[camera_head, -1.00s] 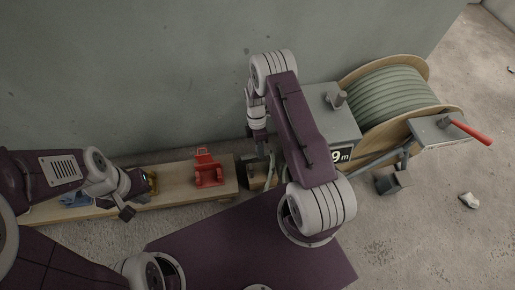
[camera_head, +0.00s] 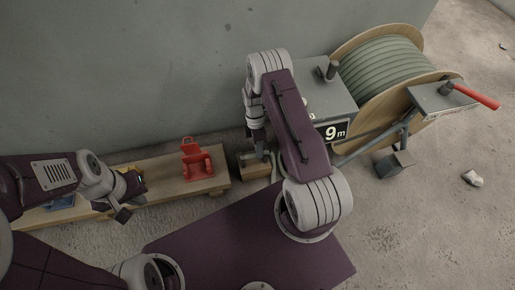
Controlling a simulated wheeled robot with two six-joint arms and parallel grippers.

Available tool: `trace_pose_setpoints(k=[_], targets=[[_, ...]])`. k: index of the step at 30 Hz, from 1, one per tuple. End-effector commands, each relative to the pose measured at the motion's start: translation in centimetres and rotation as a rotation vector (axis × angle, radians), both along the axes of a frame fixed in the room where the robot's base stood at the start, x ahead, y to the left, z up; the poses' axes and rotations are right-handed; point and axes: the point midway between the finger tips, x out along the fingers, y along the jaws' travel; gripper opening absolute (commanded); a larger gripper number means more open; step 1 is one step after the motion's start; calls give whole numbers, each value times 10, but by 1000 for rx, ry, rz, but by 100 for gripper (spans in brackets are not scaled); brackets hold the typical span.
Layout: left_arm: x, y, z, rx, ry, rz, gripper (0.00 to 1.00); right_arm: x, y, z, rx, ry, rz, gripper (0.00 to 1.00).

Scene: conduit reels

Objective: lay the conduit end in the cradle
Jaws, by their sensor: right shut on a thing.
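The red cradle (camera_head: 197,165) stands on a low wooden plank (camera_head: 165,187) by the wall, open and empty. Grey-green conduit is wound on the large wooden reel (camera_head: 385,66) at the upper right. My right gripper (camera_head: 268,165) points down just right of the plank, largely hidden by its own arm. It is shut on the conduit (camera_head: 274,166), of which a short pale green piece shows beside it. The tip of the conduit is hard to make out. My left gripper (camera_head: 133,197) is over the left part of the plank, its fingers apart and empty, left of the cradle.
A grey box (camera_head: 328,100) marked 9m stands between my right arm and the reel. A stand with a red handle (camera_head: 475,96) is at the right. Yellow and blue items (camera_head: 60,202) lie on the plank's left.

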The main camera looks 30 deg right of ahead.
Motion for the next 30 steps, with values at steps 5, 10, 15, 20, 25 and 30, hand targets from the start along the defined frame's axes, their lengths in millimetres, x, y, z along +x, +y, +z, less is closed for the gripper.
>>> trace_pose_setpoints(k=[5,10,15,20,25,30], targets=[[0,0,-1,0,-1,0,0,0,1,-3,1,1,1,0],[0,0,-1,0,-1,0,0,0,1,-2,0,0,1,0],[0,0,-1,0,-1,0,0,1,1,-2,0,-1,1,27],[0,0,-1,0,0,0,0,1,1,-2,1,-2,1,44],[0,0,-1,0,0,0,0,1,1,-2,1,-2,1,49],[0,0,-1,0,0,0,0,1,1,-2,1,-2,1,58]])
